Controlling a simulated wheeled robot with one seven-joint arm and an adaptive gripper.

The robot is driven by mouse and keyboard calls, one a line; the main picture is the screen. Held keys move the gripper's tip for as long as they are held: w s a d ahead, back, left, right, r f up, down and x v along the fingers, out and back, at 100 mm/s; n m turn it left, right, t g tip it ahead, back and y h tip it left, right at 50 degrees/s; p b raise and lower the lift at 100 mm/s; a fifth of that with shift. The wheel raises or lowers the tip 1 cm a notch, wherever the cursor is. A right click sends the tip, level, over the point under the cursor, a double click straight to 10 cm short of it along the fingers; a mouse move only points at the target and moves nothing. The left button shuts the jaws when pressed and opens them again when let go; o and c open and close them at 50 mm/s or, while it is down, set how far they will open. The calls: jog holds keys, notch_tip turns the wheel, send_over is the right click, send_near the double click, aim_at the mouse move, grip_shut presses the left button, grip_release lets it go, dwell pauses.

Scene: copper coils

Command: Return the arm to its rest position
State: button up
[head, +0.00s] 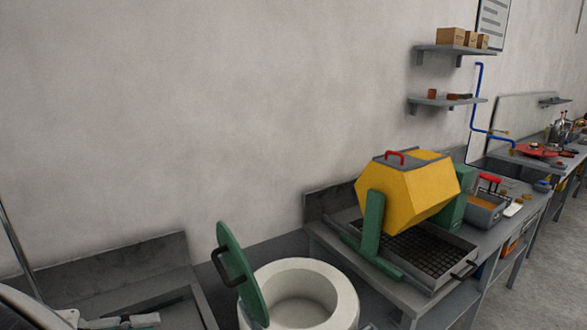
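My gripper and arm are not recognisable in the head view, so the arm's pose cannot be told. A yellow tumbling drum (408,192) with a red handle sits on a green stand over a grey tray with a dark grid (418,252) on the bench. To its left is a white round vessel (345,290), open at the top and seemingly empty. Its green lid (240,275) with a dark handle stands tilted up at the vessel's left side. I see no copper coil clearly.
A grey bench (110,265) with a light grey metal tool (120,322) is at the lower left. Wall shelves (450,49) hold small boxes. A grey bin (484,212) sits right of the drum. Benches continue to the right; floor (565,265) is clear there.

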jog(key=w+d+r+m+g+y, duration=0.15)
jog(key=d+r, duration=0.25)
jog(key=d, duration=0.5)
jog(key=w+d+r+g+y, duration=0.2)
jog(key=w+d+r+g, duration=0.15)
jog(key=d, duration=0.55)
jog(key=w+d+r+m+g+y, duration=0.15)
jog(key=d+r, duration=0.25)
jog(key=d, duration=0.4)
jog(key=s+d+m+t+y, duration=0.1)
jog(key=s+d+t+y, duration=0.1)
jog(key=s+d, duration=0.4)
jog(key=s+d+r+m+t+y, duration=0.1)
jog(key=s+d+t+y, duration=0.1)
jog(key=s+d+y, duration=0.2)
jog(key=s+d, duration=0.3)
jog(key=d, duration=0.5)
jog(key=shift+s+r, duration=0.15)
jog(key=shift+s, duration=0.1)
